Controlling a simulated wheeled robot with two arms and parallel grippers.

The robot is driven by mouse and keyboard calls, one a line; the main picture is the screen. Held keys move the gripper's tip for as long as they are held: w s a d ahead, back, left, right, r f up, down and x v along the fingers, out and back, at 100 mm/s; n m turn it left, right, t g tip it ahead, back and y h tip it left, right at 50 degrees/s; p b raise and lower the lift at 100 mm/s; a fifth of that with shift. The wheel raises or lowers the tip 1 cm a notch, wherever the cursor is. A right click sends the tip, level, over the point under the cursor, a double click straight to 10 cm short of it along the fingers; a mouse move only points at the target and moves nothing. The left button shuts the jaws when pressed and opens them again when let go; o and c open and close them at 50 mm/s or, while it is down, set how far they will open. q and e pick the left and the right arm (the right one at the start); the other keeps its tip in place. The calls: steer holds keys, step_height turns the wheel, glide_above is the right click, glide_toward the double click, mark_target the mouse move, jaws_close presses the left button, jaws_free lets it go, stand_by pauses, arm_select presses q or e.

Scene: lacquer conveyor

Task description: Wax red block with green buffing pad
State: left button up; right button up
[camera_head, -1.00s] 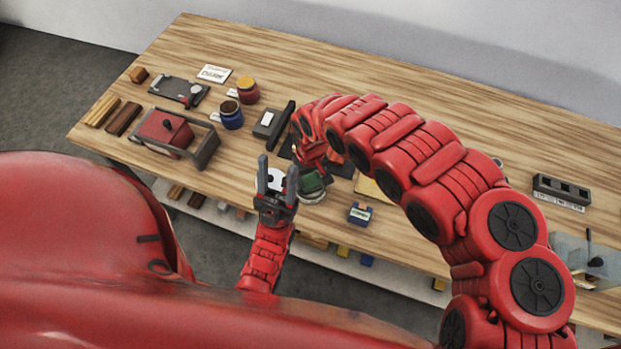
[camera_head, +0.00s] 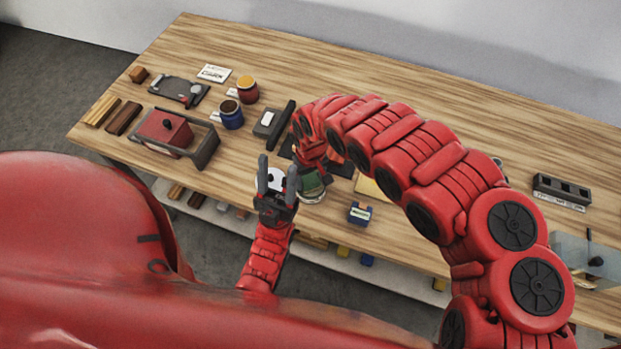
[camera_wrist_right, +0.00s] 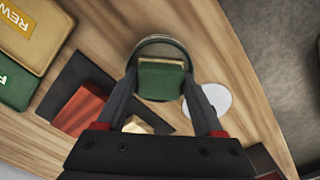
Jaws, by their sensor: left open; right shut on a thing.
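The green buffing pad (camera_wrist_right: 161,80) is held between the fingers of my right gripper (camera_wrist_right: 160,72) in the right wrist view. It overlaps a round rimmed dish (camera_wrist_right: 163,42); whether they touch is unclear. The pad also shows in the head view (camera_head: 311,184), above the dish (camera_head: 313,197). A red block (camera_wrist_right: 82,109) lies on a dark mat (camera_wrist_right: 83,72), left of the pad in the right wrist view. In the head view my right arm largely hides this area. My left gripper (camera_head: 277,172) is open and empty, left of the pad, fingers pointing up in the picture.
A white disc (camera_wrist_right: 208,101) lies beside the dish. A tan piece (camera_wrist_right: 138,126) is near the red block. Boxes (camera_wrist_right: 28,30) stand at upper left in the wrist view. A blue box (camera_head: 360,213) is near the table's front edge.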

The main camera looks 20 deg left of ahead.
mark_target(311, 180)
steer(key=shift+r+p, duration=0.9)
step_height(311, 180, up, 5)
steer(key=p, duration=0.4)
steer(key=shift+r, duration=0.1)
